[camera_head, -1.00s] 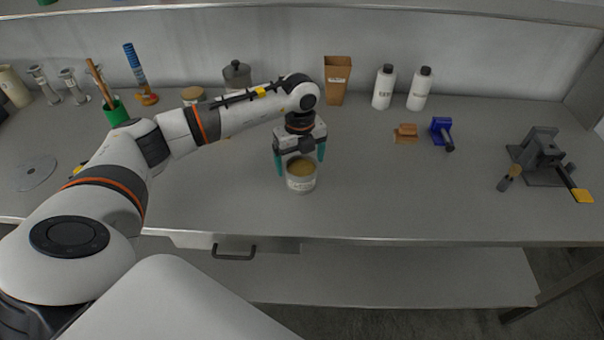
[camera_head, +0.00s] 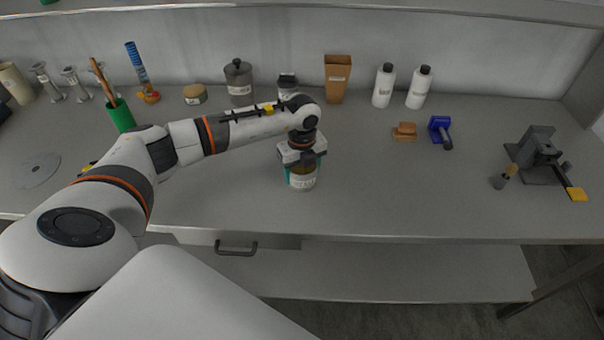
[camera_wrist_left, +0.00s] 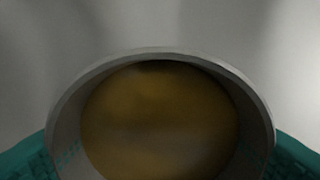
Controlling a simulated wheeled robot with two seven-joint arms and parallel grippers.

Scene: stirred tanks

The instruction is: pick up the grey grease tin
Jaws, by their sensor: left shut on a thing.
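The grey grease tin (camera_head: 302,182) stands upright near the front middle of the bench in the head view. My left gripper (camera_head: 302,172) is over it from above, with its teal fingers shut on the tin's sides. In the left wrist view the tin's open top (camera_wrist_left: 160,118) shows yellow-brown grease inside a grey rim. The teal finger pads (camera_wrist_left: 158,158) press on the tin at the lower left and lower right. In the head view the gripper hides most of the tin's top. I cannot tell any gap between tin and bench. My right gripper is not in view.
The bench (camera_head: 400,190) is clear to the right of the tin. Along the back stand a lidded grey pot (camera_head: 239,84), a brown box (camera_head: 337,80) and two white bottles (camera_head: 384,87). A blue clamp-like tool (camera_head: 440,131) and a dark vice-like device (camera_head: 540,155) are at right.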

